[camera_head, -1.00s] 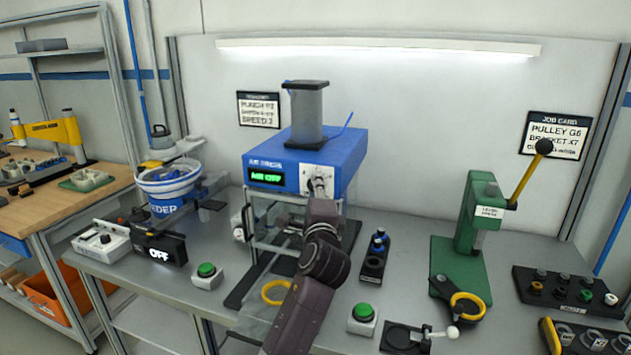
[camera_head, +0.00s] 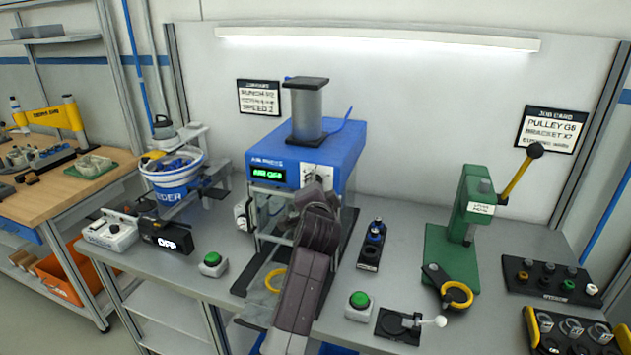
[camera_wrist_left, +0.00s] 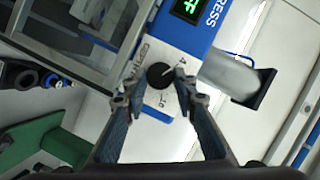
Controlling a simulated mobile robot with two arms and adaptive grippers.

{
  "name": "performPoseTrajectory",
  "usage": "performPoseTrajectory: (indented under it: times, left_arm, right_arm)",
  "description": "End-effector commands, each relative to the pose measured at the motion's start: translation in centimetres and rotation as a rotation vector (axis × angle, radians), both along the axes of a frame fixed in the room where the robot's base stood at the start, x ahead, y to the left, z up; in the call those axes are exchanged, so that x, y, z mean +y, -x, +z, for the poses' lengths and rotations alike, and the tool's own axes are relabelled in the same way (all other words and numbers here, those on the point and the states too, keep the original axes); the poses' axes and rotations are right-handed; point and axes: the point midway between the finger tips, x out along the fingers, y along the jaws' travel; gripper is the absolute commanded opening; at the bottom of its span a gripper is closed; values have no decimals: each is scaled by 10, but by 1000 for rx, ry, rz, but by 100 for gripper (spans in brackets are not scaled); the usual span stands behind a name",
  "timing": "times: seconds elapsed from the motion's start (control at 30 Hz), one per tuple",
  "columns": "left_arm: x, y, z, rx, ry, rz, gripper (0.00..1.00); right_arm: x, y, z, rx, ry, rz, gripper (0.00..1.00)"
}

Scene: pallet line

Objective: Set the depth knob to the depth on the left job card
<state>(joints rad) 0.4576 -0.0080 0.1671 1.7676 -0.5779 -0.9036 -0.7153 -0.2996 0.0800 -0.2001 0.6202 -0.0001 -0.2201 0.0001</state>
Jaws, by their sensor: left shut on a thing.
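The depth knob (camera_wrist_left: 160,75) is a round black dial with a light pointer mark, on the white panel of the blue air press (camera_head: 330,148). In the left wrist view the fingers of my left gripper (camera_wrist_left: 157,82) stand on either side of it, shut on it. In the head view my left arm covers the gripper and most of the panel (camera_head: 317,172). The left job card (camera_head: 259,98) hangs on the wall behind the press; it shows a punch line and a speed line, but its middle line is too blurred to read. My right gripper is not in view.
Green push buttons (camera_head: 359,300) stand at the press's front. A green lever press (camera_head: 455,245) with a yellow handle is to the right, a blue-and-white feeder bowl (camera_head: 172,182) to the left. Another job card (camera_head: 550,130) hangs at the right.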

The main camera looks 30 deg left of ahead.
Motion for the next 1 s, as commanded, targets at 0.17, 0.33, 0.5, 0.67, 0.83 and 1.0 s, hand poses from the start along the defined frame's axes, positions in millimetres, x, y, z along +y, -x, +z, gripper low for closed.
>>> performPoseTrajectory:
  times: [0.17, 0.33, 0.5, 0.67, 0.83, 1.0]
  left_arm:
    - [0, 0, 0, -3, 18, 0, 2]
    - [0, 0, -1, -4, 19, 1, 2]
    - [0, 0, -1, -3, 19, 0, 2]
    - [0, 0, -1, -3, 19, 0, 43]
    - [0, 0, 0, -4, 18, 0, 44]
    - [-1, 2, 0, -4, 17, 0, 44]
  right_arm:
    - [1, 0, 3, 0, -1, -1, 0]
    - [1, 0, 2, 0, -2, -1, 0]
    - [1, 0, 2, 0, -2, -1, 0]
    - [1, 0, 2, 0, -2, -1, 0]
    - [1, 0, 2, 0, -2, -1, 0]
    - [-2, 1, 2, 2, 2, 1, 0]
